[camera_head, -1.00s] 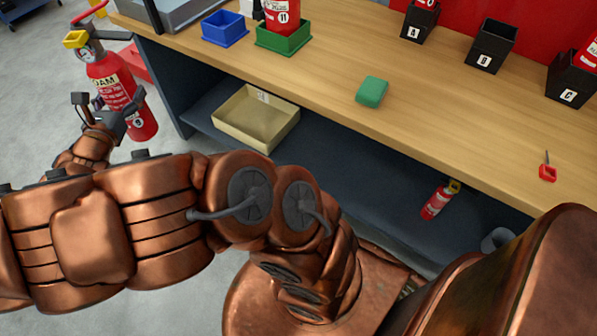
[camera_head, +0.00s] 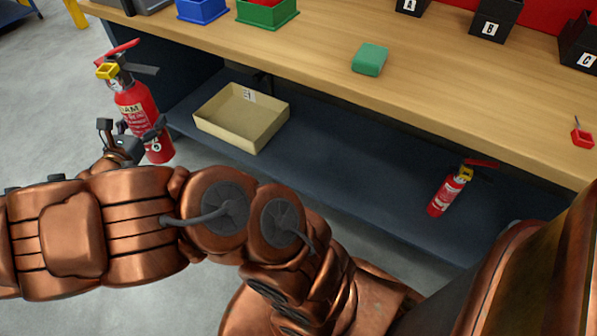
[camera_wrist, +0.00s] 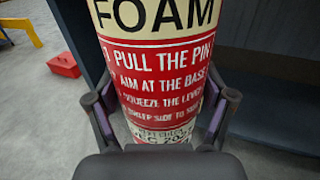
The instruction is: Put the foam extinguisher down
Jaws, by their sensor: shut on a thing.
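In the wrist view the extinguisher (camera_wrist: 158,60) fills the middle, with the word FOAM at the top and a finger on each side of the label. Its base is hidden in the wrist view. I cannot tell how far its base is from the floor.
The bench's dark lower shelf (camera_head: 330,150) holds a beige bin (camera_head: 215,133) and a small red extinguisher (camera_head: 446,194). The wooden top (camera_head: 440,90) carries a green box (camera_head: 370,59) and black lettered holders. A red box (camera_wrist: 62,65) lies on the floor. Shelf space between bin and small extinguisher is clear.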

